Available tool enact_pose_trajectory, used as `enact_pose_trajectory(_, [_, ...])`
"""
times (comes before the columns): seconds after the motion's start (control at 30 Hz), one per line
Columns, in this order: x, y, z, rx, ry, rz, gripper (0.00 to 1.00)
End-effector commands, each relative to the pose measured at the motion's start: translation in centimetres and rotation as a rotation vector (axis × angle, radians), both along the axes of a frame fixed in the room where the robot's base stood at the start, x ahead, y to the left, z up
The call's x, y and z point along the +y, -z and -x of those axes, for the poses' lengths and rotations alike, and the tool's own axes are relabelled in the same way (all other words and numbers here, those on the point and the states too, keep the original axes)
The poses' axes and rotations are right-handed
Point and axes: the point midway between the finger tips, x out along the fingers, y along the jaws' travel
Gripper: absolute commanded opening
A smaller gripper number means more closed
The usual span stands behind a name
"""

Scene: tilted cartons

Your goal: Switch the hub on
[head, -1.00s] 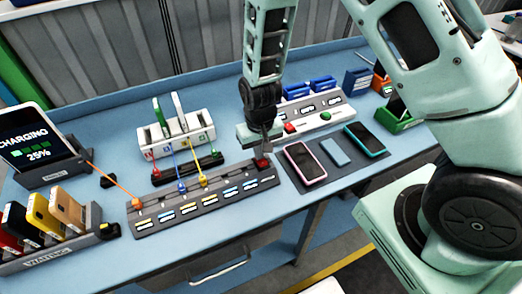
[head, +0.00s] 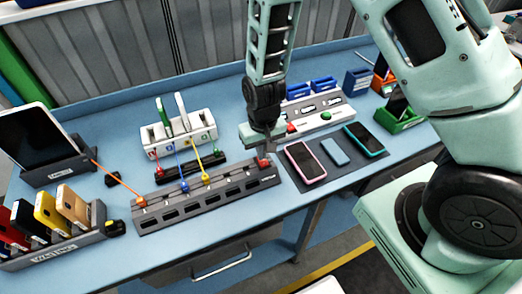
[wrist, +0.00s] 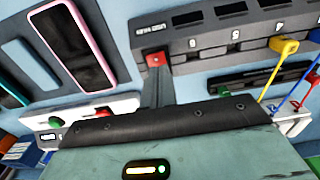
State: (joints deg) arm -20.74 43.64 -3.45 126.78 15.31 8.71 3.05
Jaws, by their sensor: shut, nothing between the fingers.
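The hub (head: 225,198) is a long dark grey bar on the blue table with a row of slots, all dark. Its red switch (head: 263,162) is at its right end, and it also shows in the wrist view (wrist: 156,60). Orange, blue and yellow plugs stand in the hub's left part. My gripper (head: 270,149) is shut and empty, fingers pointing down just behind the red switch. In the wrist view my gripper's fingers (wrist: 158,88) reach up to the switch; I cannot tell whether they touch it. The tablet (head: 38,138) at left has a dark screen.
A white bar (head: 308,124) with a red and a green button stands behind my gripper. Phones lie on a dark mat (head: 311,179) right of the hub. A rack (head: 60,250) of coloured phones is at front left. A white stand (head: 178,134) is behind the hub.

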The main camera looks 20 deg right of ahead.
Motion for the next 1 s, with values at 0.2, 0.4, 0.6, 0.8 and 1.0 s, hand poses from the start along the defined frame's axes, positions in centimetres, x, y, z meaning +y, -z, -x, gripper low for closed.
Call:
enact_pose_trajectory(0.2, [-0.2, -4.5, -1.3, -0.029, 0.003, -0.005, 0.00])
enact_pose_trajectory(0.4, [-0.2, -8.3, -1.2, -0.031, 0.003, -0.005, 0.00])
enact_pose_trajectory(0.6, [-0.3, -11.1, -1.1, -0.030, 0.005, -0.004, 0.00])
enact_pose_trajectory(0.8, [-0.3, -12.2, -1.0, -0.029, 0.005, -0.003, 0.00])
enact_pose_trajectory(1.0, [-0.4, -12.3, -1.0, -0.028, 0.005, -0.003, 0.00])
